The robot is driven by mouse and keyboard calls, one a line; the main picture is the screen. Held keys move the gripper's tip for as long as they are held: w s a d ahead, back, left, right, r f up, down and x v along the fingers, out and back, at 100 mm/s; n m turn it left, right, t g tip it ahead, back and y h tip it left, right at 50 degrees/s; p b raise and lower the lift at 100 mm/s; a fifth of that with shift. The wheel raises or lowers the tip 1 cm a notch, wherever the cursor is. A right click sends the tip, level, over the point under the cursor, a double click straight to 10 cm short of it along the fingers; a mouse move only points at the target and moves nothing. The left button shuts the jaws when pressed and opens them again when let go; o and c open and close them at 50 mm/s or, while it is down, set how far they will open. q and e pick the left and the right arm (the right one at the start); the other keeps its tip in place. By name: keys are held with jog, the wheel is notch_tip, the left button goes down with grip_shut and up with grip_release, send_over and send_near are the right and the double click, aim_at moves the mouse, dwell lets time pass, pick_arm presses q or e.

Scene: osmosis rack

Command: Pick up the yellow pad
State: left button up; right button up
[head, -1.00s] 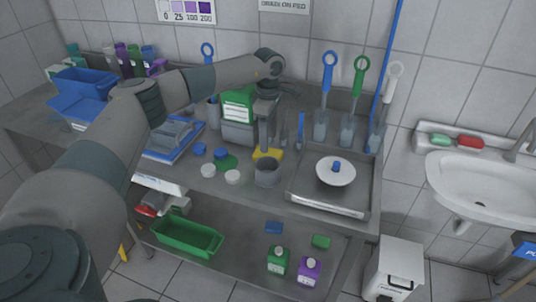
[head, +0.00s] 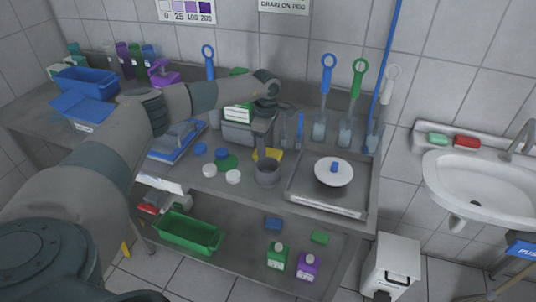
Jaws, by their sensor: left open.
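The yellow pad (head: 275,154) lies on the grey steel bench, just behind a grey cup (head: 267,173) that stands in front of it. My left gripper (head: 262,148) points down at the pad's left part and hides some of it. Its jaws are open, but the gap between the fingers is hard to make out. I cannot tell whether the fingertips touch the pad. My right gripper is not in view.
A steel tray (head: 329,197) with a white lidded dish (head: 334,171) stands to the right. White and blue caps (head: 233,177) lie left of the cup. A grey box (head: 239,132) and upright brushes (head: 325,95) stand behind. The bench front is narrow.

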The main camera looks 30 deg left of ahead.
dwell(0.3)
pick_arm(q)
jog(key=c, duration=0.7)
jog(key=shift+r, duration=0.15)
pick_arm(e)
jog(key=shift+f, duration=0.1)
pick_arm(q)
notch_tip(320, 180, up, 10)
jog(key=b, duration=0.3)
jog(key=shift+b, duration=0.3)
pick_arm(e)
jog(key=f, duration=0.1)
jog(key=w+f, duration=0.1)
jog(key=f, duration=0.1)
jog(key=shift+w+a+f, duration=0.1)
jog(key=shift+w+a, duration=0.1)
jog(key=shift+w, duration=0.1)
pick_arm(q)
jog(key=shift+o, duration=0.9)
jog(key=shift+c, duration=0.4)
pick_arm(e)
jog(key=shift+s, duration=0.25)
